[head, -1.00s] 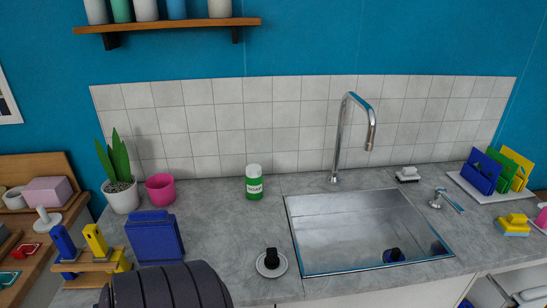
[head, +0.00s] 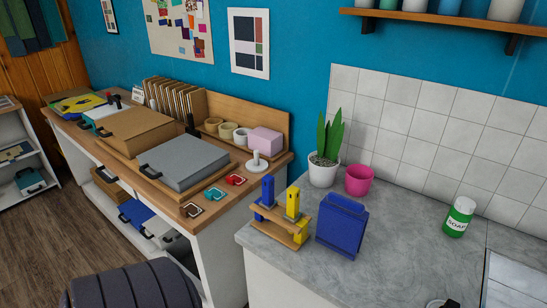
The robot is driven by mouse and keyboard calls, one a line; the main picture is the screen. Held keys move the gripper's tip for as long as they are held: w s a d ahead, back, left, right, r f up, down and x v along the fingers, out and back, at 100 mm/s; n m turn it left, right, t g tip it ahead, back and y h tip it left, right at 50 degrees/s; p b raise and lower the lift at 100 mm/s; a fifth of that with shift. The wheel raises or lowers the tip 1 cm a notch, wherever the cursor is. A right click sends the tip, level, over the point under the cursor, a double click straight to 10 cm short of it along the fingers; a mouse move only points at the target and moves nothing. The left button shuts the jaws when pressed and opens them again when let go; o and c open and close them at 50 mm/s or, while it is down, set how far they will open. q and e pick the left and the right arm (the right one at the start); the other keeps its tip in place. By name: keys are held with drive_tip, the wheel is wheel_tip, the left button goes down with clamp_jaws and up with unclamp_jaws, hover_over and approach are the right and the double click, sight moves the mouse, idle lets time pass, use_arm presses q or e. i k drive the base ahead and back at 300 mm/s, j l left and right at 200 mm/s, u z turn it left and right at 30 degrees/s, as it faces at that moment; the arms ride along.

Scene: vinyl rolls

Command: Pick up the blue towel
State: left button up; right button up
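A blue, upright, slab-like thing (head: 342,226) stands on the grey counter near its front left corner. It may be the blue towel, folded or in a holder, but I cannot tell its material. Neither of my grippers shows in the head view. A dark ribbed part, likely of my own arm, shows at the bottom left, apart from the blue thing.
A wooden rack (head: 281,224) with blue and yellow tools stands just left of it. A potted plant (head: 323,172), a pink pot (head: 359,180) and a green soap jar (head: 460,217) stand behind. A wooden workbench (head: 242,181) with boxes is at left.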

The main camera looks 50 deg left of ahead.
sight(342, 221)
drive_tip(key=u, duration=1.1)
